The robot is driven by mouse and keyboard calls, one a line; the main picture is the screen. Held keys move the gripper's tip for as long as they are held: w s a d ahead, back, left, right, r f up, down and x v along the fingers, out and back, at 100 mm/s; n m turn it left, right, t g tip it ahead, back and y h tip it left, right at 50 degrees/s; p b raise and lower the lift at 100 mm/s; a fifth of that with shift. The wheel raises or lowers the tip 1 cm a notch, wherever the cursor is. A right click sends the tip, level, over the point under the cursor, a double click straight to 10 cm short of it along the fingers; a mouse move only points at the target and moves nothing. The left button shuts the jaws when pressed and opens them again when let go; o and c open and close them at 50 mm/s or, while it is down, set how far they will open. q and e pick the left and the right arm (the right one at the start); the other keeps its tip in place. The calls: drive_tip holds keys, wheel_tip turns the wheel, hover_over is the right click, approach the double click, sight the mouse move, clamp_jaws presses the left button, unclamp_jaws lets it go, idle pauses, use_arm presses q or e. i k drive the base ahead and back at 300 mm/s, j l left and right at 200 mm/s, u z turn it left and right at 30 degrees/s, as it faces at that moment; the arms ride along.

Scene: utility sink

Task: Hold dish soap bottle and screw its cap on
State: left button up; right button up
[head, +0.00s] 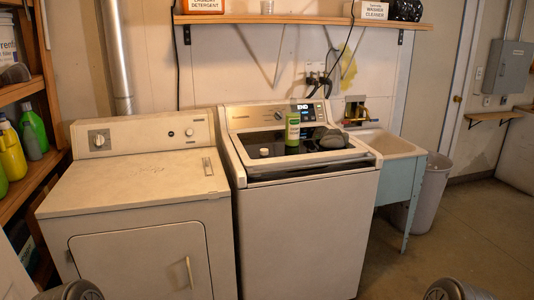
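A green dish soap bottle (292,128) with a pale label stands upright on the dark glass lid of the washing machine (310,215). A small whitish round piece (264,152), which looks like the cap, lies on the lid to the left of the bottle and apart from it. The bottle's top is too small to make out clearly. Only rounded dark grey parts of my two arms show at the bottom left and bottom right edges. Neither gripper is in view, and nothing touches the bottle or the cap.
A dark grey rounded item (333,140) sits right of the bottle. A dryer (140,205) stands left, a utility sink (388,145) and a bin (431,195) right. A wooden shelf (300,19) runs above; a rack with bottles (28,160) is far left. Floor at right is clear.

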sight(293, 111)
drive_tip(key=u, duration=0.5)
drive_tip(key=i+l+u, duration=0.25)
drive_tip(key=l+u, duration=0.3)
drive_tip(key=i+l+u, duration=0.25)
drive_tip(key=l, duration=0.25)
drive_tip(key=l+u, duration=0.3)
drive_tip(key=l, duration=1)
drive_tip(key=i+l+u, duration=0.15)
drive_tip(key=l, duration=0.8)
